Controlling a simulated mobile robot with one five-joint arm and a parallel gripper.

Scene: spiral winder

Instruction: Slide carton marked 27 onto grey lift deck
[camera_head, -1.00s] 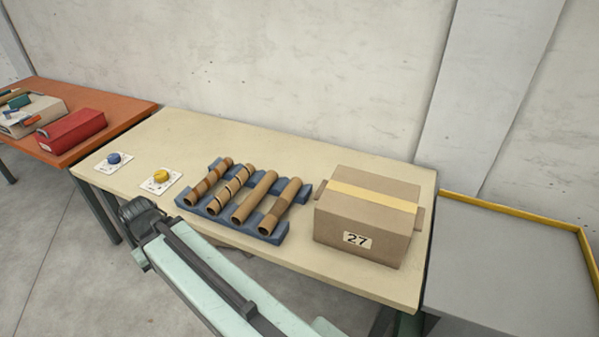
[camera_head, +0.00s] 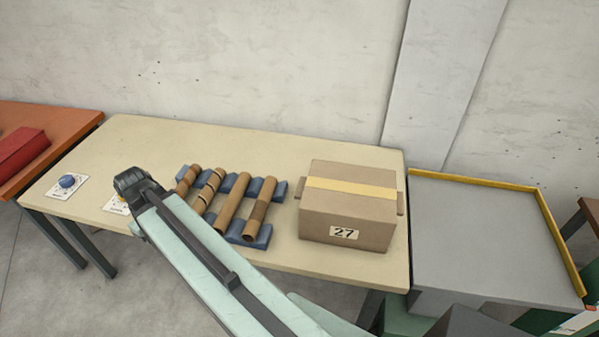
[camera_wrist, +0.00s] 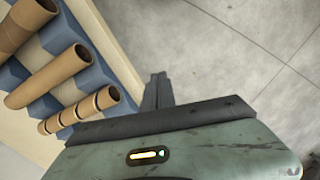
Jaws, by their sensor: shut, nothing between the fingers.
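The brown carton (camera_head: 348,207) marked 27 stands upright at the right end of the cream table (camera_head: 268,150). It has a yellow tape strip on top, its label on the front face and small tabs at its sides. The grey lift deck (camera_head: 478,225) lies just right of the table and is bare, with a yellow rim at its back and right. My gripper (camera_wrist: 157,88) shows in the wrist view, shut and empty, beside the table's edge with floor behind it. It is near the cardboard tubes and away from the carton. The head view shows my arm but not the fingers.
Several cardboard tubes (camera_head: 232,203) lie on a blue rack (camera_head: 257,235) left of the carton. A blue knob (camera_head: 67,181) and a partly hidden yellow knob (camera_head: 121,199) sit further left. An orange table (camera_head: 60,119) stands at far left. A wall runs behind.

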